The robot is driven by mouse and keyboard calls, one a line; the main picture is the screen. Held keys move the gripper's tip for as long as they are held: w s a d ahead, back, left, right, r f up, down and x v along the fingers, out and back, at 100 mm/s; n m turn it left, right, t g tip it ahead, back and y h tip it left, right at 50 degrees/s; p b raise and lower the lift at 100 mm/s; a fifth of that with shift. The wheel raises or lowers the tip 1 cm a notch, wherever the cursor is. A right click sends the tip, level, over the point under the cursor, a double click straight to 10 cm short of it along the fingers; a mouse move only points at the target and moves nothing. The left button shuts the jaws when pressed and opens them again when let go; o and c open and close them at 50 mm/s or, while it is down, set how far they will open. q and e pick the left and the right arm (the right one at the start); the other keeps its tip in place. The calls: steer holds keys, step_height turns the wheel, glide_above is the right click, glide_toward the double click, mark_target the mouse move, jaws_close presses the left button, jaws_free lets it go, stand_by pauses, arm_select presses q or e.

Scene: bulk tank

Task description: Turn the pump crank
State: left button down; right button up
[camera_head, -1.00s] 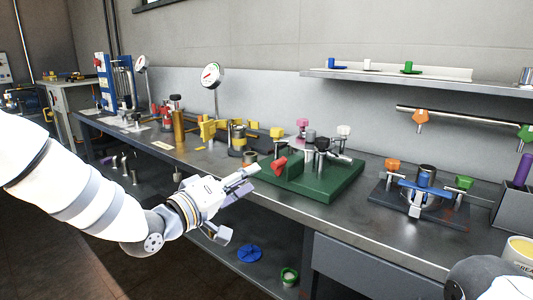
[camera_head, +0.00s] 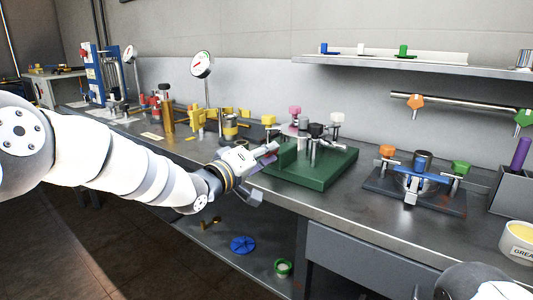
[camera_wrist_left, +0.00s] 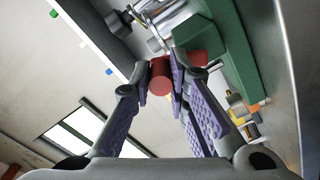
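The green pump base (camera_head: 325,172) stands on the bench in the middle of the head view, with several knobbed posts on it. Its red crank handle is mostly hidden behind my fingers in the head view. The red handle (camera_wrist_left: 160,80) shows in the left wrist view at the purple fingertips, with one red part between them and another red part beyond the right finger. My left gripper (camera_head: 264,173) is at the base's left front corner, fingers spread, one higher than the other. I cannot tell whether a finger touches the handle. My right gripper is out of view.
Right of the base stands a dark plate with a blue clamp (camera_head: 424,184) and orange and green knobs. Yellow fittings and a dial gauge (camera_head: 201,64) stand to the left. A blue handwheel (camera_head: 242,245) and a green ring (camera_head: 283,267) lie on the lower shelf. A grease tub (camera_head: 518,243) is at far right.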

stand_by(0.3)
arm_select(q)
steer(key=shift+s+d+f+m+p, duration=0.25)
steer(key=shift+f+m, duration=0.55)
steer(key=shift+m, duration=1.85)
steer(key=shift+s+d+f+m+p, duration=0.3)
steer(key=shift+f+m, duration=0.45)
steer(key=shift+m, duration=1.85)
steer(key=shift+s+d+f+m+p, duration=0.15)
steer(key=shift+d+f+m, duration=0.45)
steer(key=shift+m, duration=2.05)
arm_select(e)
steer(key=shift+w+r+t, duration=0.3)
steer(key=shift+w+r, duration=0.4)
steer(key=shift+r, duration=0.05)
arm_select(q)
steer(key=shift+a+f, duration=0.2)
steer(key=shift+a, duration=0.05)
steer(key=c, duration=1.5)
jaws_free()
steer(key=shift+c, duration=0.2)
